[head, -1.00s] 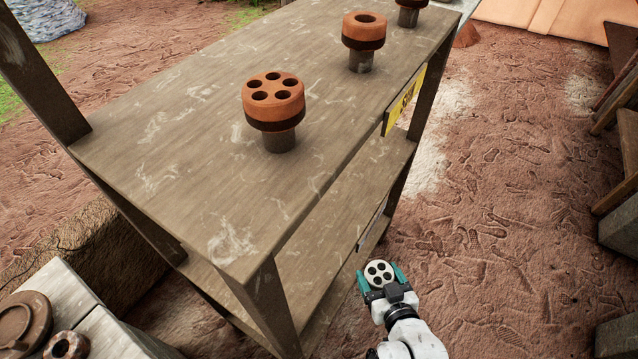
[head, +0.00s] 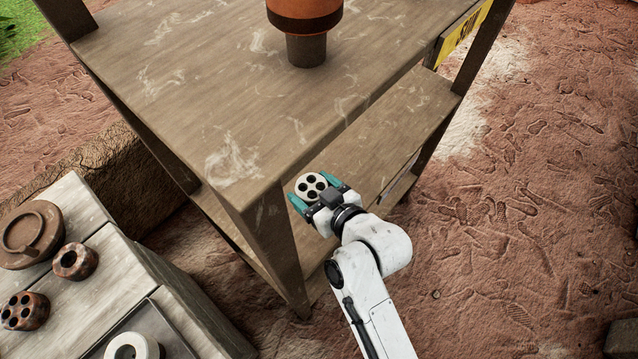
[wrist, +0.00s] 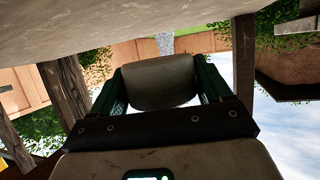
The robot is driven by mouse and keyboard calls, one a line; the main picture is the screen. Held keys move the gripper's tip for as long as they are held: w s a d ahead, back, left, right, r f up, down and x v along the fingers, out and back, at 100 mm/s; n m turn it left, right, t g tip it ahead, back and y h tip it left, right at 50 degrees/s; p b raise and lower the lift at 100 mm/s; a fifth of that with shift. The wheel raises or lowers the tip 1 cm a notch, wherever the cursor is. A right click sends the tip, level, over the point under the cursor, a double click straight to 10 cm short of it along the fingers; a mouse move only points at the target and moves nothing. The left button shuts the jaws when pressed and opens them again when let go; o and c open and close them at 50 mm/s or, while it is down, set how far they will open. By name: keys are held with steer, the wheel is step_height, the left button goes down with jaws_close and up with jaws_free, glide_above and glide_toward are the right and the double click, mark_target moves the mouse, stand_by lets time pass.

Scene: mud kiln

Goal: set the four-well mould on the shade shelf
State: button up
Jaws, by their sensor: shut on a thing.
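The four-well mould (head: 310,186) is a pale disc with four dark wells. My gripper (head: 313,191) is shut on it, one teal finger on each side. In the wrist view the mould (wrist: 160,82) sits between the fingers, side-on. The wooden rack has an upper board (head: 200,80) with a yellow sign (head: 465,33) that seems to read SUN, and a lower board (head: 405,125) under it. The mould shows against the lower board, right of the near post; its exact height over that board is unclear. The lower board's label is not readable.
A terracotta piece on a short stand (head: 306,30) stands on the upper board. The near post (head: 275,240) is close left of my gripper. A bench (head: 110,260) at lower left holds dark clay pieces and a white ring (head: 132,346). Bare ground lies right.

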mark_target(313, 203)
steer(key=shift+f, duration=2.75)
steer(key=shift+f+b, duration=0.25)
steer(key=shift+b, duration=0.2)
steer(key=o, duration=0.9)
steer(key=shift+r+p, duration=0.25)
steer(key=shift+p, duration=0.1)
steer(key=v, duration=1.2)
steer(key=shift+b, duration=0.35)
steer(key=shift+d, duration=0.1)
